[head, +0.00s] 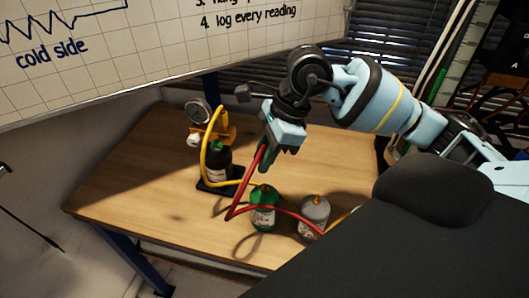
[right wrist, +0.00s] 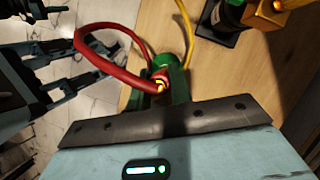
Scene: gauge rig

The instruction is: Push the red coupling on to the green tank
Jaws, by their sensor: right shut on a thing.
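The green tank (head: 264,216) stands on the wooden table, with a brass fitting on top. My right gripper (head: 279,146) is above and behind it, shut on the red coupling at the end of the red hose (head: 235,207). In the right wrist view the red coupling (right wrist: 160,83) shows between the fingers with a brass-coloured end. A green rounded shape, which looks like the green tank (right wrist: 159,40), shows beyond it. In the head view the coupling is hidden by the gripper and is clearly apart from the tank. My left gripper cannot be made out.
A grey tank (head: 314,213) stands right of the green one. A dark bottle (head: 217,162) on a black base stands behind, below a gauge (head: 198,111). A yellow hose (head: 205,165) loops down towards the green tank. The table (head: 130,190) is bare at left.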

